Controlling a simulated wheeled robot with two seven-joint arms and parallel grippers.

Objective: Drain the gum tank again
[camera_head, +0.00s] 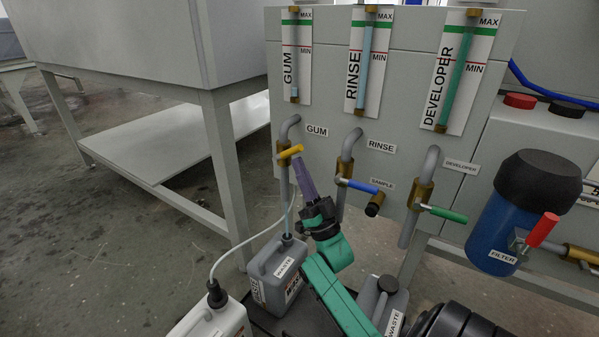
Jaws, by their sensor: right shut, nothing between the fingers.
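The gum valve's yellow handle (291,152) lies nearly crosswise to the grey GUM pipe (283,187). My right gripper (299,160) is shut and empty, its purple fingers pointing up with the tips just below the handle's right end. I cannot tell whether they touch it. The GUM gauge (294,62) shows a short light-blue column near its bottom, below the MIN mark. A grey WASTE canister (263,272) stands under the GUM pipe. A thin pale line runs from the pipe to its opening; I cannot tell if it is liquid. My left gripper is not in view.
The rinse valve's blue handle (362,186) and developer valve's green handle (447,214) are to the right. A blue filter (512,222) is farther right. A white canister (213,318) and another grey canister (384,297) stand low. A table (215,140) stands left.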

